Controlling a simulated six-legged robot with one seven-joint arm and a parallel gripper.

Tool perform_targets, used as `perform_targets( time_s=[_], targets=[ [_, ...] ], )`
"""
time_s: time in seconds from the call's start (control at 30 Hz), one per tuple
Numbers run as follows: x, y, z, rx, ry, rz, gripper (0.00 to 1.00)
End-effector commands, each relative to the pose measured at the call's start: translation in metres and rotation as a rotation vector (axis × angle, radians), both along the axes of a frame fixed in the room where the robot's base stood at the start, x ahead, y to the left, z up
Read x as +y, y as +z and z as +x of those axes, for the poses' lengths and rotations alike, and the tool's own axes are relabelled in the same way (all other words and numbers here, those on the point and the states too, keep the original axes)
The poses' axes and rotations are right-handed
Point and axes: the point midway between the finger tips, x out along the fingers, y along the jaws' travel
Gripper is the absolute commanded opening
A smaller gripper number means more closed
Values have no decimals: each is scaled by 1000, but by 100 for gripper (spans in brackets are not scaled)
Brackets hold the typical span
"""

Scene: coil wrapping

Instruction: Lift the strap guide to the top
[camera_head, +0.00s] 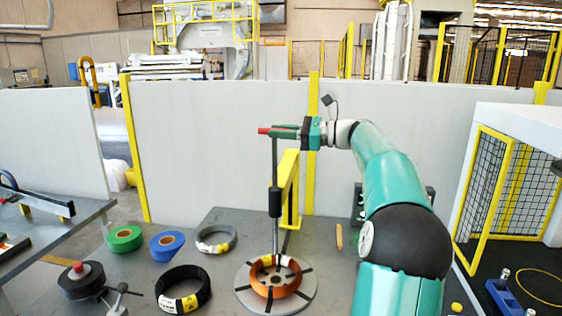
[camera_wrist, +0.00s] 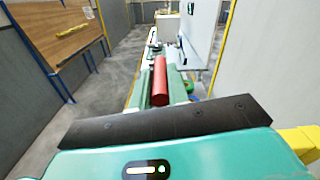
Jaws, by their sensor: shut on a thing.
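My gripper (camera_head: 285,131) is high above the table, reaching left from the arm. It is shut on a red handle (camera_head: 263,130), which also shows as a red cylinder between my fingers in the wrist view (camera_wrist: 160,82). A thin grey upright rod (camera_head: 275,160) runs down from the gripper to a black block (camera_head: 275,202) and on toward the orange coil. I take the handle and rod to be the strap guide. The orange coil (camera_head: 272,288) lies on a round slotted turntable (camera_head: 246,290). A yellow post (camera_head: 290,190) stands just behind the rod.
On the table (camera_head: 223,268) lie a black coil (camera_head: 206,290), a grey coil (camera_head: 203,244), a blue roll (camera_head: 166,246) and a green roll (camera_head: 124,239). A wooden stick (camera_head: 339,237) lies right of the post. A white wall panel (camera_head: 210,140) stands behind. A mesh cage (camera_head: 500,185) is at right.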

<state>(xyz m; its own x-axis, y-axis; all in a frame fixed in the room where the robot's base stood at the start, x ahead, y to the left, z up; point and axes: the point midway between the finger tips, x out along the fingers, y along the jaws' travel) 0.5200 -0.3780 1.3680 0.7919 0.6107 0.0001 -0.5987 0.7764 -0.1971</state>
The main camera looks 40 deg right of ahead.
Motion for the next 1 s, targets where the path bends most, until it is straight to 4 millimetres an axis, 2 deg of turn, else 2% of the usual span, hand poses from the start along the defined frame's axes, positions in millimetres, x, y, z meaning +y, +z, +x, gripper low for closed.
perform_targets(
  time_s=[0.03,0.1,0.3,0.4,0.6,0.97,1.0],
  targets=[
    [0,15,0,-4,-1,-5,0],
    [0,30,0,-4,-2,-3,0],
    [0,65,0,-4,-2,-2,0],
    [-1,77,0,-4,-2,-1,0],
    [-1,89,0,-1,-2,-1,0],
    [-1,93,0,-7,-6,0,0],
    [-1,93,0,-8,-6,0,20]
  ],
)
